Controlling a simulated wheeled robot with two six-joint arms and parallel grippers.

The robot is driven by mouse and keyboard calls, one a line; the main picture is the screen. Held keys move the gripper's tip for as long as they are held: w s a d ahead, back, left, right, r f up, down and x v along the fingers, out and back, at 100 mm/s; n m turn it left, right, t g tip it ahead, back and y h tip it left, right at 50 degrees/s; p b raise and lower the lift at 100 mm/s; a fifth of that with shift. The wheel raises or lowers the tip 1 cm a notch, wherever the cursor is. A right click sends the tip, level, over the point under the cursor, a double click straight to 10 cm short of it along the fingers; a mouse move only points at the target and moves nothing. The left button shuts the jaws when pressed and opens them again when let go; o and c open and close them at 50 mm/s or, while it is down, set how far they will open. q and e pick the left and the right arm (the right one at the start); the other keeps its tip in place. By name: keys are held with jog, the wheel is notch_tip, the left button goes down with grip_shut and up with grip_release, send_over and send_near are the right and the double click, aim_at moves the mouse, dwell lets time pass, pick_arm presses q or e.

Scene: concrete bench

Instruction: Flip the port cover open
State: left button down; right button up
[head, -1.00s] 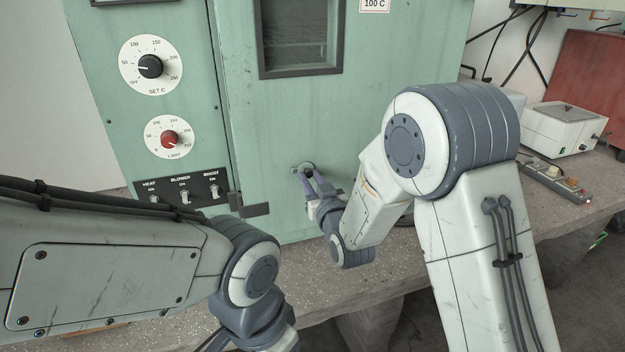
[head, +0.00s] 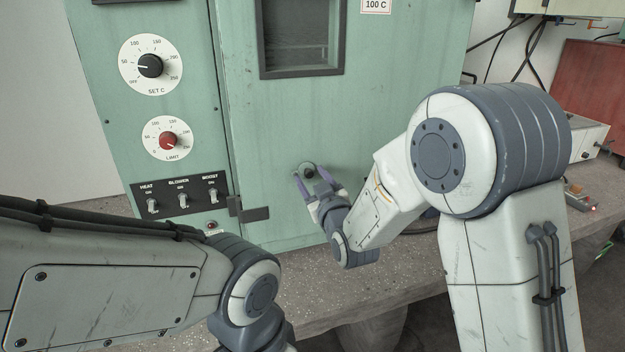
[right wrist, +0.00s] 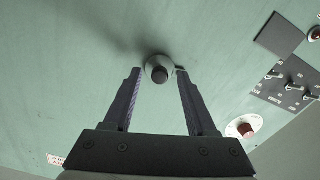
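The round port (head: 308,169) is on the green oven door, below the window. In the right wrist view the port (right wrist: 159,64) shows a pale ring around a dark round centre. I cannot tell whether that centre is a bare hole or part of the cover. A small dark tab shows at its right edge, by a fingertip. My right gripper (head: 311,175) is open, its purple-grey fingers pointing at the door with the tips on either side of the port. It also shows in the right wrist view (right wrist: 159,72), with nothing between the fingers but the port. My left gripper is out of view.
A dark door latch (head: 249,213) sticks out left of the port. The control panel has a black dial (head: 150,66), a red dial (head: 168,140) and a switch plate (head: 181,194). The concrete bench (head: 310,283) has bare room in front of the oven.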

jog(key=b+v, duration=0.6)
jog(key=v, duration=0.4)
jog(key=shift+s, duration=0.25)
